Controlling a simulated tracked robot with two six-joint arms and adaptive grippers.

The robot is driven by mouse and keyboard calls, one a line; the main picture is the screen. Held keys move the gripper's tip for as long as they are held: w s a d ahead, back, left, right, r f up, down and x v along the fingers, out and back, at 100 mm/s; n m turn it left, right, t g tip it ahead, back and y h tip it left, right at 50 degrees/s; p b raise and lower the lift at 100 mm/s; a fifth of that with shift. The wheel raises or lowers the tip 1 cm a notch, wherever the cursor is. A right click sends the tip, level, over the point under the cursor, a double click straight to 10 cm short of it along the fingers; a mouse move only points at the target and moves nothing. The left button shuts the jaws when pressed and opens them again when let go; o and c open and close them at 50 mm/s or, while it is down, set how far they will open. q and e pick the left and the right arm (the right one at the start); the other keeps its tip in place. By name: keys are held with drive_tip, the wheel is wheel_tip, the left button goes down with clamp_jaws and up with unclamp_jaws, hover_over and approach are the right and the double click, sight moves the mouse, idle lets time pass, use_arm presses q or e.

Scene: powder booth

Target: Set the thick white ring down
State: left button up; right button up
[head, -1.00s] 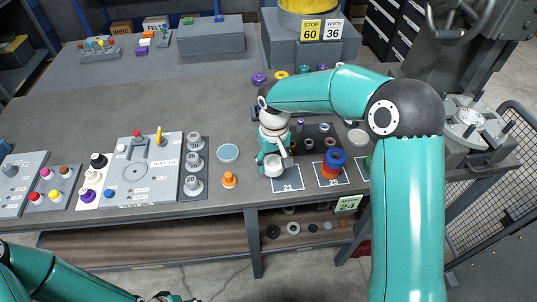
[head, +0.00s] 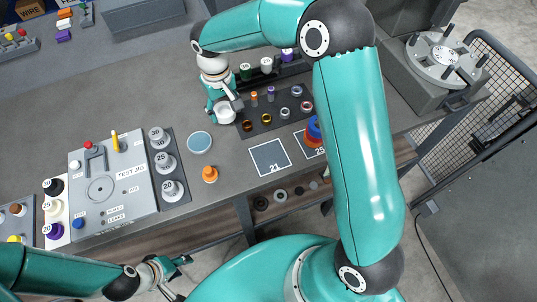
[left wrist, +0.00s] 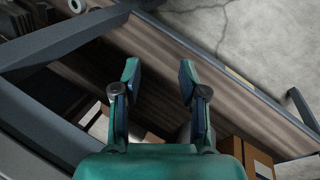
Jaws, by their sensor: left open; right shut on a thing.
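The thick white ring (head: 226,113) is in my right gripper (head: 224,104), at the left end of the dark tray in the head view. The gripper is shut on it and hides part of its rim. I cannot tell whether the ring touches the table or hangs just above it. The pad marked 21 (head: 269,158) lies bare, to the right of and nearer than the ring. My left gripper (head: 180,277) is low at the bottom of the head view, away from the ring. In the left wrist view its two fingers (left wrist: 158,85) are apart with nothing between them.
The dark tray (head: 262,127) holds small rings and plugs. A pale blue disc (head: 199,142) and orange plug (head: 210,174) stand left. Grey plugs (head: 166,162) line the test panel (head: 112,185).

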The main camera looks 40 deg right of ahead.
use_arm(q)
drive_tip(key=shift+o, duration=1.4)
drive_tip(key=shift+f, duration=0.2)
use_arm(e)
drive_tip(key=shift+r, duration=0.1)
use_arm(q)
drive_tip(key=o, duration=0.4)
wheel_tip(320, 180, down, 3)
drive_tip(key=b, duration=0.3)
drive_tip(key=shift+w, duration=0.1)
use_arm(e)
drive_tip(key=shift+s+d+r, duration=0.25)
drive_tip(key=shift+r, duration=0.3)
drive_tip(key=shift+s+d+r, duration=0.2)
drive_tip(key=shift+r, duration=0.3)
drive_tip(key=s+d+r+b, duration=0.1)
drive_tip(key=s+r+b, duration=0.3)
drive_tip(key=b, duration=0.1)
wheel_tip(320, 180, up, 6)
drive_tip(key=b, duration=0.5)
hover_over(270, 157)
use_arm(q)
drive_tip(key=shift+o, duration=0.2)
wheel_tip(270, 157, down, 12)
drive_tip(key=b, duration=0.2)
drive_tip(key=shift+r, duration=0.15)
use_arm(e)
wheel_tip(270, 157, down, 19)
drive_tip(key=shift+w, duration=0.1)
